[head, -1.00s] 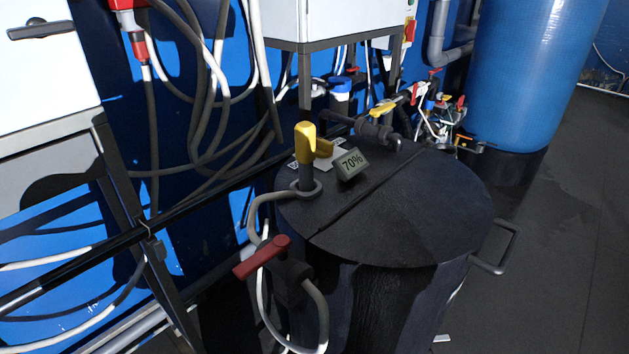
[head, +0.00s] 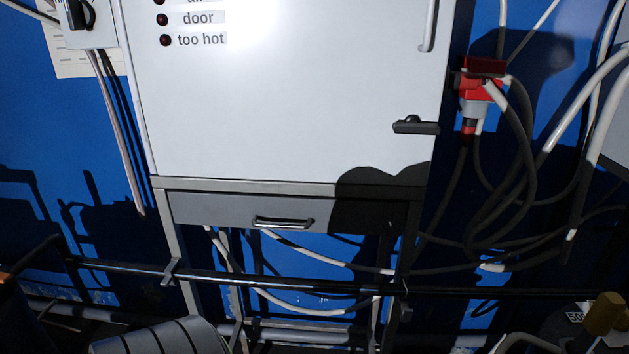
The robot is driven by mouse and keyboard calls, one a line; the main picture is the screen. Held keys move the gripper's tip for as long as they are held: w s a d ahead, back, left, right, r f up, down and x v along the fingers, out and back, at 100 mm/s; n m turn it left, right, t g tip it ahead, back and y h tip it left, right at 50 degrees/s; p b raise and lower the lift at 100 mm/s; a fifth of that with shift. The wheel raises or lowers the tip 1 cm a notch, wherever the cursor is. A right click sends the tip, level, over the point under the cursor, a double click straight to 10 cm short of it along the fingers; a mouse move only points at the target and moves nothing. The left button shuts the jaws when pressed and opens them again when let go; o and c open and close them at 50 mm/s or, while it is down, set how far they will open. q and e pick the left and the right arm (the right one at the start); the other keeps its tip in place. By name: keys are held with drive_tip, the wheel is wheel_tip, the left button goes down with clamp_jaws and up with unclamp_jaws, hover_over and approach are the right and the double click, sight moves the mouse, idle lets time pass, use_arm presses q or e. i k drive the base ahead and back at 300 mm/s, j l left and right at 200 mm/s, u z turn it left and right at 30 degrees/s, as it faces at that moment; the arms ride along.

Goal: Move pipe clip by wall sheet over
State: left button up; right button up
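A black horizontal pipe (head: 300,283) runs along the blue wall, below the white cabinet's drawer. A small grey clip (head: 171,271) sits on the pipe near the cabinet's left leg. A second dark clip or bracket (head: 402,288) shows on the pipe by the right leg; its shape is hard to make out. A white printed sheet (head: 75,58) is on the wall at the upper left, partly hidden behind a grey switch box. Neither of my grippers can be made out in the head view.
The white cabinet (head: 290,110) with a grey drawer (head: 290,211) fills the middle. Pale and black cables hang below it and at the right by a red plug (head: 480,85). A grey ribbed object (head: 160,338) lies at the bottom left. A yellowish handle (head: 604,314) shows at the lower right.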

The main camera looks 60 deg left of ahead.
sight(168, 279)
drive_tip(key=u, duration=2.65)
